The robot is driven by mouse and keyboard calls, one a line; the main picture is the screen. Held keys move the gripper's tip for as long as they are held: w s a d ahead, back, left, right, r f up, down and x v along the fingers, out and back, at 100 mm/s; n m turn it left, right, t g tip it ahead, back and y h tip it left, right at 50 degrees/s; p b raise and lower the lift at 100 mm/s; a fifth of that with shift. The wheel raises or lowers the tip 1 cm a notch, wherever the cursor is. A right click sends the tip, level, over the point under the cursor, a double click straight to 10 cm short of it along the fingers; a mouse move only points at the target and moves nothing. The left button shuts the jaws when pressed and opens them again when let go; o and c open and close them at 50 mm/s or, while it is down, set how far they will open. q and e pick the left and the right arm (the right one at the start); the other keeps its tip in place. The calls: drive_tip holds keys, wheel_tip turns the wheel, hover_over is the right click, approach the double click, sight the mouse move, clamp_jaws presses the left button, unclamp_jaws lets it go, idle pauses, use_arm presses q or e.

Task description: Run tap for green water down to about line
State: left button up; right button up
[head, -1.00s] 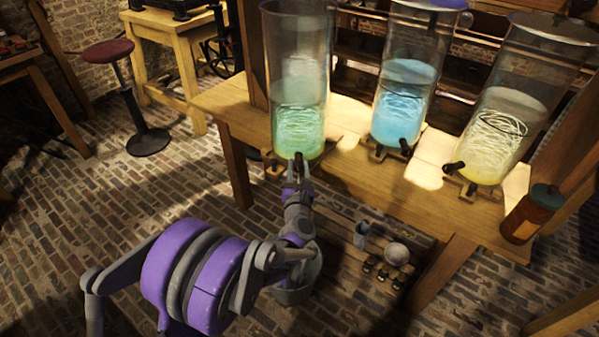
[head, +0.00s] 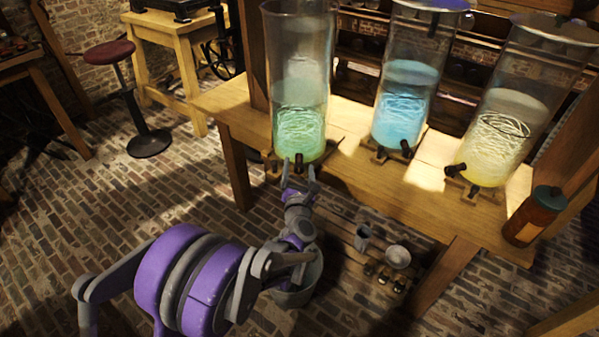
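The tall glass jar with green water (head: 300,125) stands at the left end of the wooden bench. Its dark tap (head: 299,160) points out at the front, low on the jar. My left gripper (head: 299,172) is just below and in front of this tap. Its two fingers are spread apart, one on each side of the tap, and hold nothing that I can see. Whether a finger touches the tap I cannot tell. A grey bucket (head: 296,292) stands on the floor below, partly hidden by my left arm. No level line is clear on the jar. My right gripper is not in view.
A jar of blue water (head: 402,115) and a jar of yellow water (head: 492,145) stand farther right on the bench (head: 375,190). A brown canister (head: 533,216) is at the bench's right end. A mug (head: 362,237) and a bowl (head: 398,257) sit on the low shelf.

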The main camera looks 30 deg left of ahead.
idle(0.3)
use_arm(q)
drive_tip(key=shift+v, duration=2.5)
